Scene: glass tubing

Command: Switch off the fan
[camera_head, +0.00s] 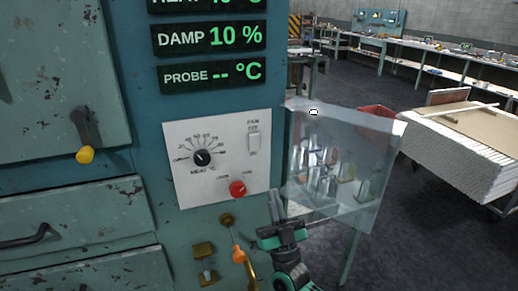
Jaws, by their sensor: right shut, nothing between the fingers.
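The fan switch (253,141) is a small white rocker on the white control panel (185,135), near its upper right edge. Small lettering above it reads FAN and what looks like OFF; the mark below it is too small to be sure of. I cannot tell which way the rocker is tipped. My right gripper (277,203) is shut and empty, its fingers pointing up. In the picture it is below and a little right of the switch, apart from it, by the panel's lower right corner. My left gripper is out of view.
The panel also holds a black heat dial (202,158) and a red knob (237,189), left of my gripper. Below are an orange-tipped lever (239,255) and a brass latch (205,262). A clear pane (375,145) stands at the right, with glassware behind it.

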